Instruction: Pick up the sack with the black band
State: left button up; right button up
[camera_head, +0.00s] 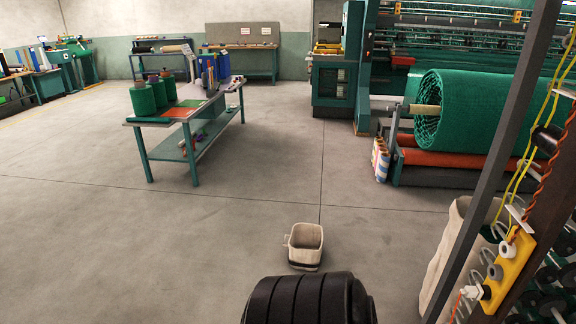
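A small cream sack (305,238) stands open-topped on the concrete floor, near the bottom middle of the head view. A dark band runs around its lower part, and a small loop sticks out on its left side. The sack looks empty, though its bottom inside is hard to make out. A larger beige sack (452,252) stands at the lower right, partly hidden by a dark post; no black band shows on its visible part. Neither of my grippers is in view.
A green-legged table (176,119) with green rolls stands left of centre. A big machine with a green netting roll (480,110) fills the right. A dark slanted post (497,150) and a yellow socket strip (510,270) are close at right. Open floor lies left of the small sack.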

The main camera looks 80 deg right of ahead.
aim_at(305, 242)
jog(key=z, duration=2.75)
jog(key=i+j+z, duration=0.15)
jog(key=i, duration=1.55)
